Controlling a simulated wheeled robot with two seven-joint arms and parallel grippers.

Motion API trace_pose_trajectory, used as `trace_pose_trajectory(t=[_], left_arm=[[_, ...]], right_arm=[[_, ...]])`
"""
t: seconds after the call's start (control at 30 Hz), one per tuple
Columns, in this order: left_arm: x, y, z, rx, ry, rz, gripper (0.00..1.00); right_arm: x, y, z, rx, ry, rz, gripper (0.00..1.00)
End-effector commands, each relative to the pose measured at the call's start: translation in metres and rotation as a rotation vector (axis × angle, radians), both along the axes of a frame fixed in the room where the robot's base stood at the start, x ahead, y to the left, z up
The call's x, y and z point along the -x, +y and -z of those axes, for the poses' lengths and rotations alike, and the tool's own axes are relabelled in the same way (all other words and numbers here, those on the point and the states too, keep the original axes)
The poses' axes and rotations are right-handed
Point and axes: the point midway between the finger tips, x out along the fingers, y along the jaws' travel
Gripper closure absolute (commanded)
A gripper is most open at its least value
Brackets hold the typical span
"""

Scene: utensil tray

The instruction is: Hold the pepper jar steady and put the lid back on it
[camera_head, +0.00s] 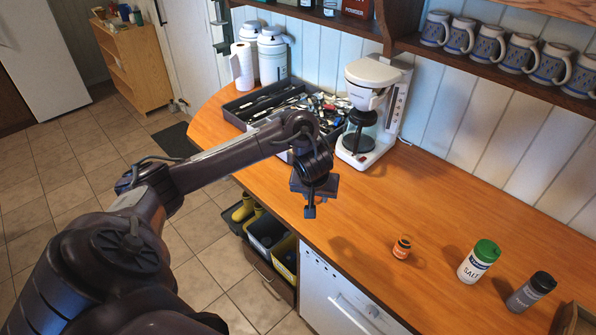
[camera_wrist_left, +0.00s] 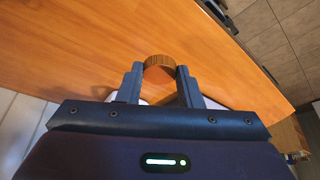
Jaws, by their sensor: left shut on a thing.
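My left gripper (camera_head: 310,208) is over the counter, in front of the coffee maker. In the left wrist view, my left gripper (camera_wrist_left: 160,80) is shut on a round, ribbed, orange-brown lid (camera_wrist_left: 159,68), held between its fingertips. The lid cannot be made out in the head view. A grey jar (camera_head: 531,291) with a dark top stands further right. My right gripper is not in view.
A white coffee maker (camera_head: 372,110) and a dark utensil tray (camera_head: 238,112) are at the back. A wooden box edge (camera_head: 577,319) shows at lower right.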

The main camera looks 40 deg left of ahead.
Motion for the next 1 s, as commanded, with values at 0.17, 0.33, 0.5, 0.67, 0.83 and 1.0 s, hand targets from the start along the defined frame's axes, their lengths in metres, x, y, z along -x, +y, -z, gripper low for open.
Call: trace_pose_trajectory(t=[0.17, 0.33, 0.5, 0.67, 0.83, 1.0], left_arm=[[0.002, -0.046, -0.026, -0.004, -0.013, 0.160, 0.89], [-0.001, -0.080, -0.052, -0.003, -0.012, 0.309, 0.88], [0.003, -0.111, -0.076, -0.003, -0.010, 0.462, 0.88], [0.023, -0.149, -0.103, -0.005, -0.011, 0.681, 0.88], [0.065, -0.167, -0.114, -0.002, -0.003, 0.899, 0.88], [0.089, -0.168, -0.080, 0.000, -0.004, 0.991, 0.88]], right_arm=[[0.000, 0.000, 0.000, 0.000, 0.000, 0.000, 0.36], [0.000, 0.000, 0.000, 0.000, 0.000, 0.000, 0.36], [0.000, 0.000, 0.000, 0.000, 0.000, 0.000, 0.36], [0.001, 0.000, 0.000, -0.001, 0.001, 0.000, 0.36], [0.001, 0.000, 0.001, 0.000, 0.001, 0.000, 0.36], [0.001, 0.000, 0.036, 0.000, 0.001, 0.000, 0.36]])
